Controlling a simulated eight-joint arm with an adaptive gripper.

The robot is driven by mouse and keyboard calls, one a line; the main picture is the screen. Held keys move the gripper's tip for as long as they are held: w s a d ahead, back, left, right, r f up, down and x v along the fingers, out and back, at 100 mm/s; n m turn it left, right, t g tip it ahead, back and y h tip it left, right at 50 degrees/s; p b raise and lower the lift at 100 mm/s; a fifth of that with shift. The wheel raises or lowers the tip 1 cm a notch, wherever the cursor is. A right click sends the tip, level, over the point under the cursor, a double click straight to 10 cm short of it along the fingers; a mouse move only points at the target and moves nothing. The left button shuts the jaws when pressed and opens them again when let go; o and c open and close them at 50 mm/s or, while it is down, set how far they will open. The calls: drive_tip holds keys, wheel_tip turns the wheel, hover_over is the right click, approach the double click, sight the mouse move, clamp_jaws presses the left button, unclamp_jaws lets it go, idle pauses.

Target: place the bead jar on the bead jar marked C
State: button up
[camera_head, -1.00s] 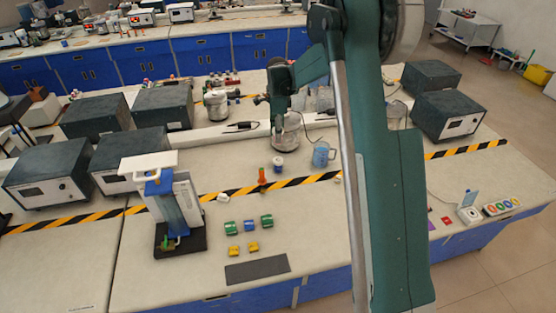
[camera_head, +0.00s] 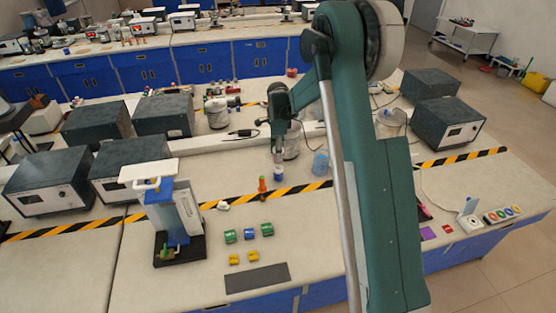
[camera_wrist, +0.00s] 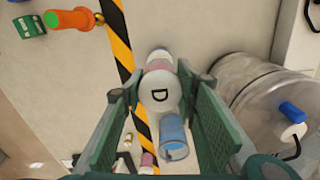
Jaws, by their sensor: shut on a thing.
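My gripper (camera_wrist: 165,100) is shut on a bead jar with a white lid marked D (camera_wrist: 160,92) and a pinkish body, held lid towards the wrist camera. In the head view my gripper (camera_head: 279,152) points down, straight above a small white and blue jar (camera_head: 279,174) on the bench. A pale round part (camera_wrist: 159,54) shows beyond the held jar in the wrist view and seems to be that lower jar. No letter C can be read. I cannot tell whether the two jars touch.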

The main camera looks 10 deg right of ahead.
drive_tip(key=shift+f, duration=0.1)
drive_tip(key=shift+f, duration=1.85)
drive_tip(key=shift+f, duration=0.2)
drive_tip(key=o, duration=0.9)
drive_tip(key=shift+r, duration=0.1)
drive_tip(key=shift+r, duration=0.1)
wheel_tip(320, 180, up, 12)
drive_tip(key=shift+r, duration=0.1)
drive_tip(key=shift+s, duration=0.15)
